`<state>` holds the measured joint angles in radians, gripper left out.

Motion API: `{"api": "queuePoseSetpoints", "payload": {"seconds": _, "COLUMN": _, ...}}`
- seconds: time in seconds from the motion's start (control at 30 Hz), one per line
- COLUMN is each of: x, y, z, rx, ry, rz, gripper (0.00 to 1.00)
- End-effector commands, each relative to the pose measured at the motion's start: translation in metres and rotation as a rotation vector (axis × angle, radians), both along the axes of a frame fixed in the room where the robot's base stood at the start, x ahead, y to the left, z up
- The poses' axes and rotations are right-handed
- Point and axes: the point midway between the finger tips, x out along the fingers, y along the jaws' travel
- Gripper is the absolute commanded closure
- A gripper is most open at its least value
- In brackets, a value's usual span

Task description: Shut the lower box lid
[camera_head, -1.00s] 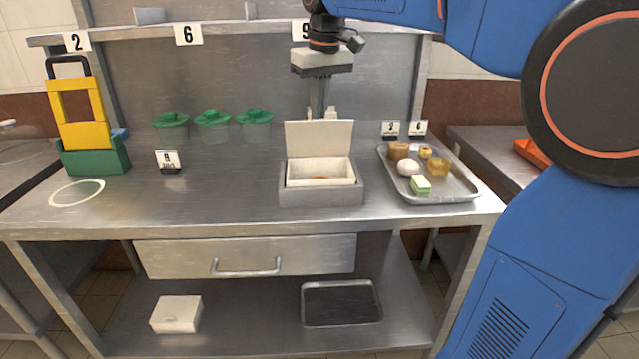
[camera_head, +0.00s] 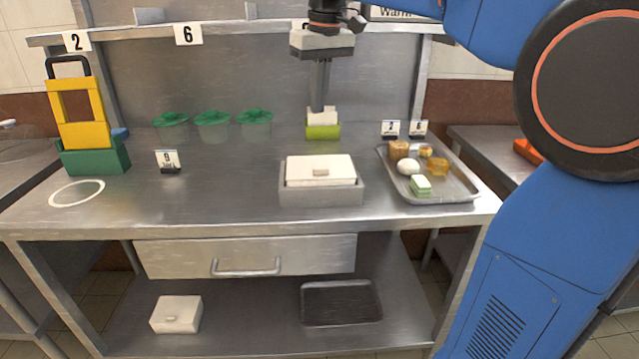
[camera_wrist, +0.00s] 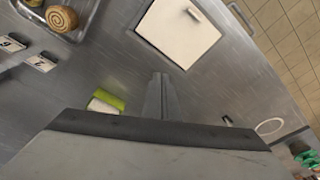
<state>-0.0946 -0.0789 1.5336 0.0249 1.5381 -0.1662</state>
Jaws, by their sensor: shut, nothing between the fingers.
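A box with a cream lid (camera_head: 320,170) sits in a grey tray-like holder (camera_head: 321,195) on the steel table. Its lid lies flat and closed, with a small handle on top; it also shows in the wrist view (camera_wrist: 178,30). A second cream box (camera_head: 176,314) stands on the lower shelf at the left, and its lid looks closed. My gripper (camera_head: 318,106) is shut and empty, pointing down above the table behind the first box, apart from its lid. In the wrist view the shut fingers (camera_wrist: 160,98) point toward the table.
A green and white block (camera_head: 322,130) stands just behind my fingers. A metal tray (camera_head: 455,190) with food pieces is at the right. Several green-lidded tubs (camera_head: 213,125) stand at the back. A drawer (camera_head: 245,256) is shut below. A dark tray (camera_head: 341,303) lies on the lower shelf.

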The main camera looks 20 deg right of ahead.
Motion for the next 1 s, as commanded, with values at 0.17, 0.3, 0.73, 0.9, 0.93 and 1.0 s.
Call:
{"api": "queuePoseSetpoints", "payload": {"seconds": 0.17, "x": 0.000, "y": 0.000, "z": 0.014, "rx": 0.000, "ry": 0.000, "rz": 0.000, "gripper": 1.00}}
{"api": "queuePoseSetpoints", "payload": {"seconds": 0.3, "x": 0.001, "y": 0.000, "z": 0.026, "rx": 0.000, "ry": 0.000, "rz": 0.000, "gripper": 1.00}}
{"api": "queuePoseSetpoints", "payload": {"seconds": 0.73, "x": 0.000, "y": 0.000, "z": 0.047, "rx": 0.000, "ry": 0.001, "rz": 0.000, "gripper": 1.00}}
{"api": "queuePoseSetpoints", "payload": {"seconds": 0.9, "x": 0.000, "y": 0.000, "z": 0.046, "rx": 0.000, "ry": 0.001, "rz": 0.000, "gripper": 1.00}}
{"api": "queuePoseSetpoints", "payload": {"seconds": 0.93, "x": 0.000, "y": 0.000, "z": 0.047, "rx": 0.000, "ry": 0.001, "rz": 0.000, "gripper": 1.00}}
{"api": "queuePoseSetpoints", "payload": {"seconds": 1.0, "x": 0.000, "y": 0.000, "z": 0.047, "rx": 0.000, "ry": 0.001, "rz": 0.000, "gripper": 1.00}}
